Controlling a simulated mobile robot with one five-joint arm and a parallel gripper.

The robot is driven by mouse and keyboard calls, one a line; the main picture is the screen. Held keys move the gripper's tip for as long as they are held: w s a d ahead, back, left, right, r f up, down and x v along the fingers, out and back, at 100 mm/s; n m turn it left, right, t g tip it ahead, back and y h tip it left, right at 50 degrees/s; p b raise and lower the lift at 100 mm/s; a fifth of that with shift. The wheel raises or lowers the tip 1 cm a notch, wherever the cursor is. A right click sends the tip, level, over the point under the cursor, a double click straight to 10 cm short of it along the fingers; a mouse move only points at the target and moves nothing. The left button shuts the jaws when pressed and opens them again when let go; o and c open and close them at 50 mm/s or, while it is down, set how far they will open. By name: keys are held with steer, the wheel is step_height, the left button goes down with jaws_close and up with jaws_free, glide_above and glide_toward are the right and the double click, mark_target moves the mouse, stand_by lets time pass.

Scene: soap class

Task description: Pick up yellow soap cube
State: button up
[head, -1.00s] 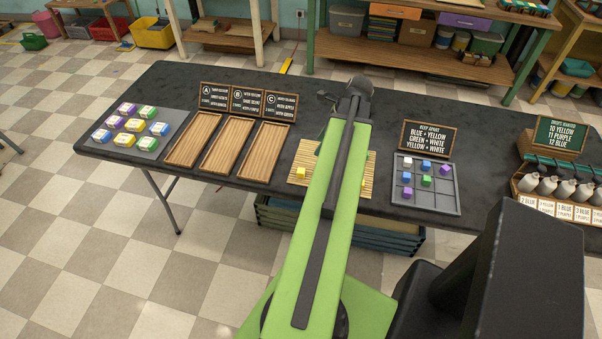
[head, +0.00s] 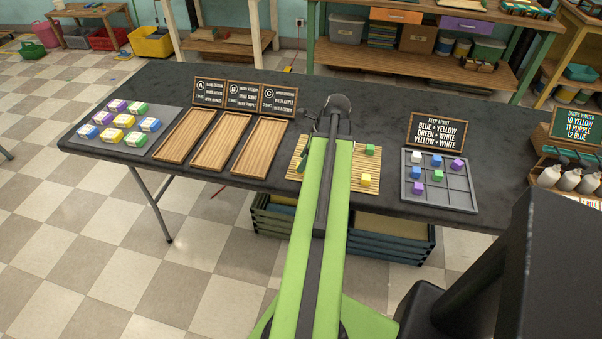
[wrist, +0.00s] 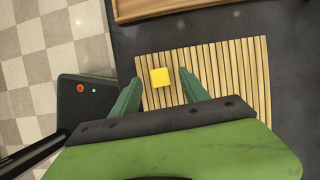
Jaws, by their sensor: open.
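A yellow soap cube (wrist: 160,77) lies on the slatted bamboo mat (wrist: 240,75) in the wrist view. My open gripper (wrist: 159,80) has its two green fingers on either side of this cube, with a gap to each. I cannot tell how high the fingertips are above the mat. In the head view my arm covers the middle of the mat (head: 345,179), and I cannot clearly make out this cube. A second yellow cube (head: 366,180) and a green cube (head: 370,149) sit on the mat to the right of my arm.
Wooden trays (head: 258,147) stand left of the mat; one tray's edge (wrist: 165,8) shows in the wrist view. A grey grid (head: 465,200) with cubes and a sign (head: 435,133) stand to the right. Soap bars lie on a grey board (head: 100,139) at the far left.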

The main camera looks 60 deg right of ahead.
steer(key=b+x, duration=0.1)
steer(key=x, duration=0.1)
steer(key=shift+w+f, duration=0.1)
steer(key=shift+f, duration=0.3)
steer(key=shift+r, duration=0.2)
jaws_close()
steer(key=r+p, duration=0.5)
steer(key=shift+s+r, duration=0.15)
steer(key=shift+s, duration=0.1)
steer(key=s+d+r+p, duration=0.3)
steer(key=s+r+p, duration=0.2)
steer(key=s, duration=0.5)
steer(key=shift+s+r+p, duration=0.35)
steer(key=shift+s+p, duration=0.05)
steer(key=shift+p, duration=0.2)
